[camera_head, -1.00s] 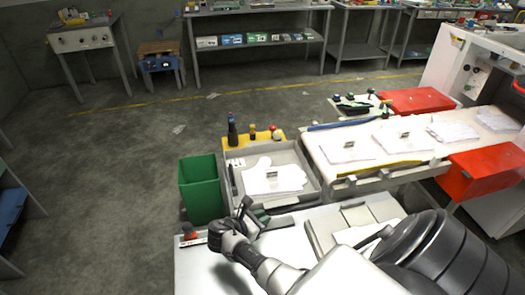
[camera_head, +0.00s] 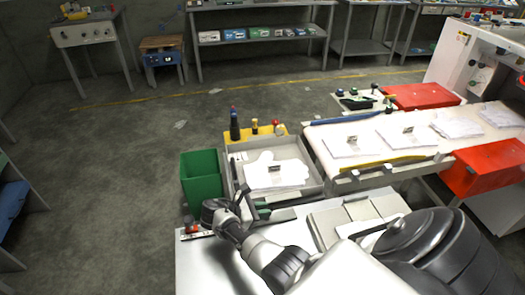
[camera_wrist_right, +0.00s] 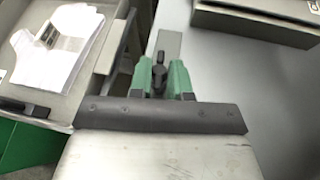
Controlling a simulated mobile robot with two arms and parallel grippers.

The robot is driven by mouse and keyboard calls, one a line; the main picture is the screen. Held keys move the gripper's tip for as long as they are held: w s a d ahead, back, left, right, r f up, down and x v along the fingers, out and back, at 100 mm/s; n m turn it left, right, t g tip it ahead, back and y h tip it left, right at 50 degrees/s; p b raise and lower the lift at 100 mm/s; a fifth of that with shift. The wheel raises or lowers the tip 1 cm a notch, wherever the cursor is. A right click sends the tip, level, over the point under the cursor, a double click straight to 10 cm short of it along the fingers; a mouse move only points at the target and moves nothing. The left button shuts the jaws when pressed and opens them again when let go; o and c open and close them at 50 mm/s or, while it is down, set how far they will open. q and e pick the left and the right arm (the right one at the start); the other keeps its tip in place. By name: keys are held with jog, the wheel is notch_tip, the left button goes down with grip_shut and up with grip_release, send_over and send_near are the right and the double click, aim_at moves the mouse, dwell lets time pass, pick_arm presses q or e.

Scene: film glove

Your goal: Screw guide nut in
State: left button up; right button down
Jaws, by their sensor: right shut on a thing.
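My right gripper (camera_head: 252,206) is over the near edge of the grey tray. In the right wrist view its green fingertips (camera_wrist_right: 162,82) are shut on a small dark knob-like part, the guide nut (camera_wrist_right: 159,72), with a grey metal strip (camera_wrist_right: 168,44) behind it. Whether the nut touches that strip cannot be told. The fingers partly hide the nut. My left gripper is not in view.
The grey tray (camera_head: 315,185) holds a white glove-shaped stack (camera_head: 275,175). A green bin (camera_head: 202,178) stands left of it. A conveyor (camera_head: 325,130) with white stacks runs right. A white table (camera_head: 200,262) lies in front, with a small red item (camera_head: 190,226).

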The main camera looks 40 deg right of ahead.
jog(key=shift+w+r, duration=0.15)
jog(key=c, duration=1.2)
grip_release()
jog(key=shift+o, duration=0.5)
jog(key=b+v, duration=0.1)
jog(key=v, duration=0.9)
jog(key=shift+w+a+r, duration=0.1)
jog(key=shift+a, duration=0.25)
